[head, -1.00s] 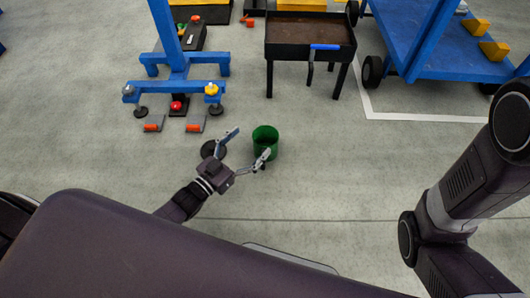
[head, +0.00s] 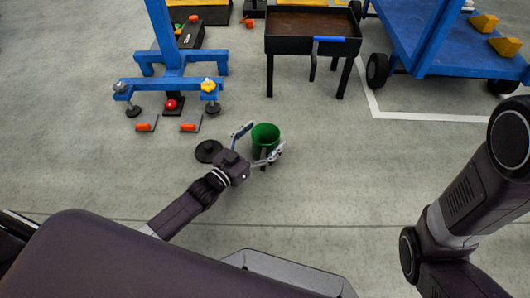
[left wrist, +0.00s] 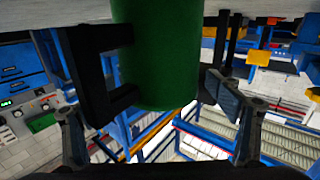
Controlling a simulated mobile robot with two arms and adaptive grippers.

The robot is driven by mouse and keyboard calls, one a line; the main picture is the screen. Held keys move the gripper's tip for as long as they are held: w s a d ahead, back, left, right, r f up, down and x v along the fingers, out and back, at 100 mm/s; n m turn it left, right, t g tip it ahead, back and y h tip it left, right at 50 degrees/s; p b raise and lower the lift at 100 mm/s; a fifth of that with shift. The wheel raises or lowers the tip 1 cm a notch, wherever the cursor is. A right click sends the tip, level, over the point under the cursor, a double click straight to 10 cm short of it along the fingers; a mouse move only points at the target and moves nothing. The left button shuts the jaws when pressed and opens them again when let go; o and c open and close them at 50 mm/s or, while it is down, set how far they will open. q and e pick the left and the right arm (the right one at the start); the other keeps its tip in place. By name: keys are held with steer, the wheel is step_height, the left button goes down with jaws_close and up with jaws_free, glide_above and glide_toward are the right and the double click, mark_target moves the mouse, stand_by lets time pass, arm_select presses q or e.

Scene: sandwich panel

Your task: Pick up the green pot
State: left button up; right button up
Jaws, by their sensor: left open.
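The green pot (head: 265,133) stands upright on the grey floor, open at the top, near the middle of the head view. My left gripper (head: 259,143) is open, with its fingers reaching toward the near side of the pot, one on each side. In the left wrist view the pot (left wrist: 160,55) fills the upper middle, between the spread fingers of the gripper (left wrist: 163,103). I cannot tell whether either finger touches it. My right arm shows at the right of the head view, but its gripper is out of the picture.
A black disc (head: 208,151) lies on the floor left of the pot. Behind stand a blue frame (head: 176,90) with orange-tipped pieces near its feet, a black brazier-like table (head: 313,42) and a blue cart (head: 450,55). Floor right of the pot is clear.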

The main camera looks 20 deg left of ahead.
arm_select(q)
steer(key=shift+w+d, duration=0.1)
steer(key=shift+w, duration=0.1)
steer(key=shift+c, duration=0.4)
steer(key=c, duration=1.5)
steer(key=shift+r, duration=0.15)
